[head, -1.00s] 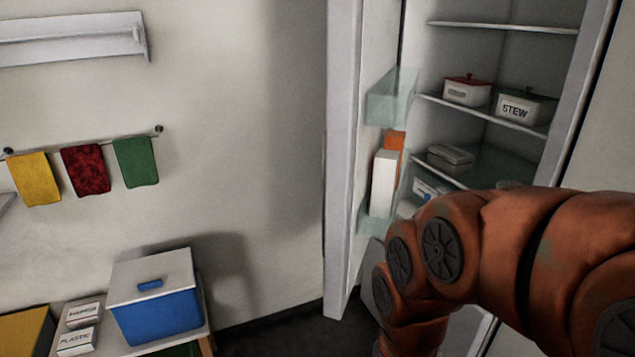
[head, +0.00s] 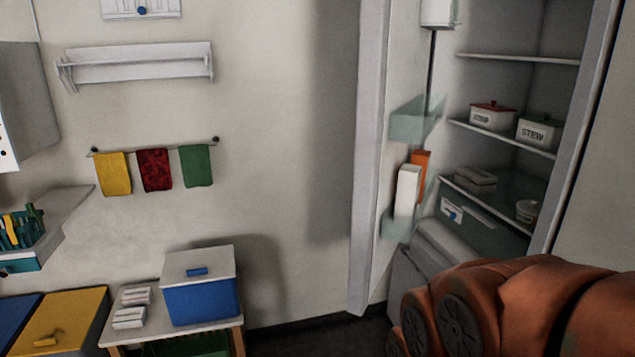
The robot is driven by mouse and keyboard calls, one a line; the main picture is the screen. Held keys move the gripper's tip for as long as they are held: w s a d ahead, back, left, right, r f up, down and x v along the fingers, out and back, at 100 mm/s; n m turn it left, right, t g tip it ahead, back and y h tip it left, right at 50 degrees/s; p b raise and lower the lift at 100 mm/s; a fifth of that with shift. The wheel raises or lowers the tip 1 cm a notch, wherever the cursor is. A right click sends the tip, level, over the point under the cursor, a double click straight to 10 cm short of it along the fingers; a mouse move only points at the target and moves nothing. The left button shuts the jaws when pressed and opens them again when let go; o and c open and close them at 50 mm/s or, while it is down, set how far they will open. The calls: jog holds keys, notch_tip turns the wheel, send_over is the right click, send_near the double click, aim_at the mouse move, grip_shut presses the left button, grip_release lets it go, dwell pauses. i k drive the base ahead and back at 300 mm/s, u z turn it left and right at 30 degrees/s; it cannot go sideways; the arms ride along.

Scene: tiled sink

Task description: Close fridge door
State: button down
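The fridge door (head: 372,160) stands wide open on the left side of the fridge, seen nearly edge-on. Its inner side carries clear door bins (head: 415,122) and a white carton (head: 407,190) beside an orange one. The fridge interior (head: 480,95) is exposed on the right, with shelves holding a soup box (head: 492,117), a stew box (head: 540,132) and smaller containers. My orange arm shows at the lower right, in front of the fridge's lower part. My gripper is out of view below the frame.
A small table (head: 140,332) at the lower left holds a blue box with a white lid (head: 200,300). Blue and yellow bins stand left of it. Towels (head: 155,170) hang on the wall. Some dark floor shows between the table and the fridge door.

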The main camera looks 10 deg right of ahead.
aim_at(395, 41)
jog(key=u, duration=0.75)
jog(key=i, duration=1.45)
jog(key=u, duration=0.35)
